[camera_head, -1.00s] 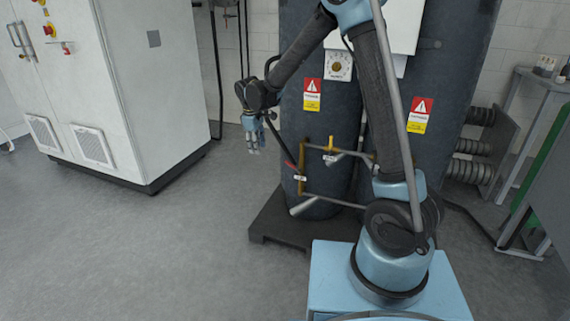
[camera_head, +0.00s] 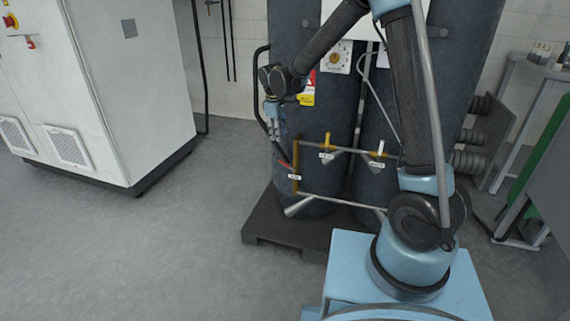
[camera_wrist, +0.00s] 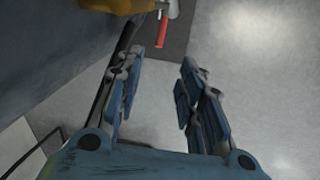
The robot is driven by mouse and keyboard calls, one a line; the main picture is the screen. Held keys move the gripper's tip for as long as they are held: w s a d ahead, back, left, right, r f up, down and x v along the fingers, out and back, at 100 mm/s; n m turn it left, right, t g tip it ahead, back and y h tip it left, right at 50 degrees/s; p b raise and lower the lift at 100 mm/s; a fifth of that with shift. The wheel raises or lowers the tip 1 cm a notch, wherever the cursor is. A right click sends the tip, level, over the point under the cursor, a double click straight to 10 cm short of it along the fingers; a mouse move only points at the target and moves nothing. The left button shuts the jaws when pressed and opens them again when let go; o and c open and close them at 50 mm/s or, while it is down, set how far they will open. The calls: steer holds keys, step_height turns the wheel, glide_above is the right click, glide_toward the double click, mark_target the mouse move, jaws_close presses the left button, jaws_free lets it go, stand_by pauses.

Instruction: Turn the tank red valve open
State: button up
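The red valve handle (camera_head: 284,163) sits at the left end of the brass pipework, low on the front of the left dark tank (camera_head: 318,120). In the wrist view the red handle (camera_wrist: 162,31) shows at the top, beyond my fingertips and between their lines. My gripper (camera_head: 272,134) hangs fingers down in front of the tank's left side, a little above the red handle. In the wrist view my gripper (camera_wrist: 158,72) is open and empty, with its blue fingers apart. It does not appear to touch the handle.
Yellow (camera_head: 326,141) and whitish (camera_head: 380,149) valve levers sit right of the red one. A black hose (camera_head: 258,90) runs beside the tank's left edge. A dark pallet (camera_head: 262,232) lies under the tanks. A white cabinet (camera_head: 135,90) stands left; floor between is clear.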

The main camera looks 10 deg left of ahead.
mark_target(281, 160)
steer(key=shift+f, duration=0.15)
steer(key=w+f, duration=0.1)
steer(key=f, duration=0.4)
steer(key=w+f, duration=0.1)
steer(key=f, duration=0.5)
steer(key=w+f, duration=0.1)
steer(key=f, duration=0.5)
steer(key=shift+d, duration=0.3)
jaws_close()
